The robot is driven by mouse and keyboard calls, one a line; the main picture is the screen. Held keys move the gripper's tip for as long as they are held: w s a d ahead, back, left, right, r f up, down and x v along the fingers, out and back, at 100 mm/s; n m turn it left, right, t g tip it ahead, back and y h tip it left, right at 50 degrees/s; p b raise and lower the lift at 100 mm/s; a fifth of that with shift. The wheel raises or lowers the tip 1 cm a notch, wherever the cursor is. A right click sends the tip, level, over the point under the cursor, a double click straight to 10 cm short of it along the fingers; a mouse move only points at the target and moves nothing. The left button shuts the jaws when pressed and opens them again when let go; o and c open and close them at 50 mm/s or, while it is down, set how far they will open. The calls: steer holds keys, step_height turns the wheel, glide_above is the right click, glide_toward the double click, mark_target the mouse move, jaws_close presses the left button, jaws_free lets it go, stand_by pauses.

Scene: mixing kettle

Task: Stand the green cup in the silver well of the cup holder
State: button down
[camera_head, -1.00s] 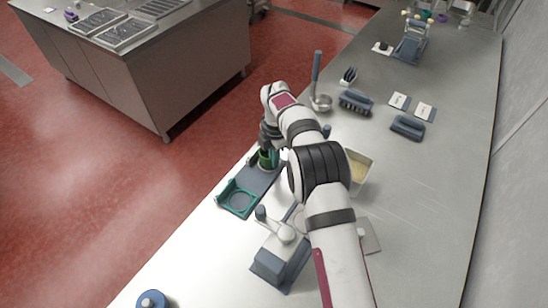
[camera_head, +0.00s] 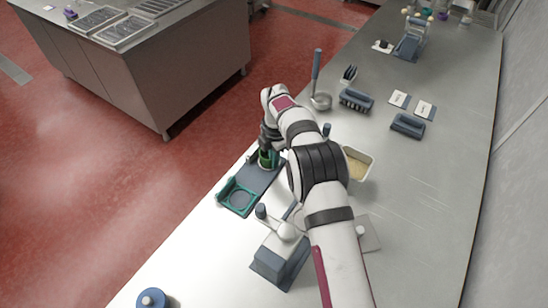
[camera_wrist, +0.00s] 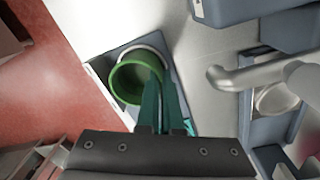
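The green cup (camera_wrist: 124,84) is at the far end of the dark cup holder (camera_head: 262,176), below my gripper (camera_head: 267,147). In the wrist view, a pale silver rim (camera_wrist: 153,49) curves around part of the cup's far side; I cannot tell whether the cup is fully seated in that well. My gripper's two teal fingers (camera_wrist: 160,76) are close together at the right wall of the cup, seemingly pinching it. The fingers hide that side of the cup. The holder's teal ring (camera_head: 223,203) at the near end is empty.
A grey-blue device with a rounded lever (camera_head: 278,262) stands near the holder. A cream-filled tray (camera_head: 357,164) is behind my arm. A ladle (camera_head: 319,100) and dark racks (camera_head: 356,102) lie farther back. The counter edge runs close to the holder's left side.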

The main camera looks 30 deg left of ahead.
steer(key=c, duration=0.6)
jaws_free()
steer(key=shift+o, duration=0.2)
steer(key=shift+r, duration=3.55)
